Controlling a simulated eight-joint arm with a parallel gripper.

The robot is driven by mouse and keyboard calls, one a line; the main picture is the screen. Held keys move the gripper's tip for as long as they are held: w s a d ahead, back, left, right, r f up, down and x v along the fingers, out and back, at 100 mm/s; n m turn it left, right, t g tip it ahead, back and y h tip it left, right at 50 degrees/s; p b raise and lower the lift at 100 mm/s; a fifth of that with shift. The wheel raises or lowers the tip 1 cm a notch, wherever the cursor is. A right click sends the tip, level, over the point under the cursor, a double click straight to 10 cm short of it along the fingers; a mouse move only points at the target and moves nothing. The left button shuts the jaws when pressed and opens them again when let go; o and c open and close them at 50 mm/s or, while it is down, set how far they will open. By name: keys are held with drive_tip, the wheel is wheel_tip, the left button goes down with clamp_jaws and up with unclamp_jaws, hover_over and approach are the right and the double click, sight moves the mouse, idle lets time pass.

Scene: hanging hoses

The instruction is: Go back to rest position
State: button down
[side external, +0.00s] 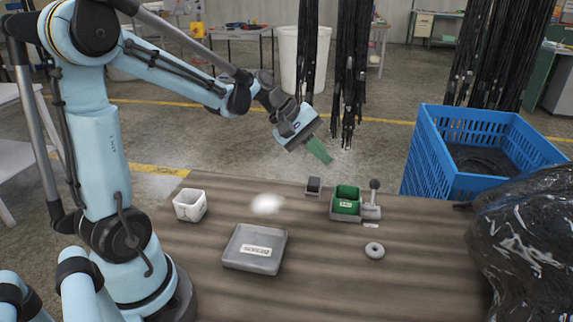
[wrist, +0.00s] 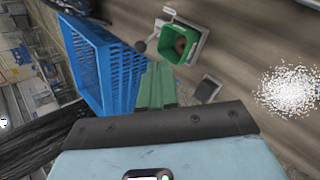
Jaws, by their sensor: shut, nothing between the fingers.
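My gripper (side external: 319,151) is in the air above the far edge of the table, with its green fingers together and pointing down to the right. In the wrist view the green fingers (wrist: 157,84) lie side by side with nothing between them. My arm reaches from the left side of the side external view. The gripper is apart from the table and everything on it. The bundles of black hoses (side external: 350,75) hang just behind and to the right of it.
The wooden table (side external: 330,285) holds a white cup (side external: 190,205), grey tray (side external: 255,249), green bin (side external: 346,200), small black block (side external: 313,186), grey ring (side external: 374,250), knobbed lever (side external: 372,203) and white granule pile (side external: 267,204). A blue crate (side external: 430,150) and black plastic bag (side external: 525,245) stand right.

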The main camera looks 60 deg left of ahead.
drive_tip(key=s+d+m+y, duration=0.5)
drive_tip(key=s+d+m, duration=0.1)
drive_tip(key=s+m, duration=0.6)
drive_tip(key=shift+s+m+t, duration=0.25)
drive_tip(key=shift+m+t, duration=0.15)
drive_tip(key=shift+m, duration=0.5)
idle(0.5)
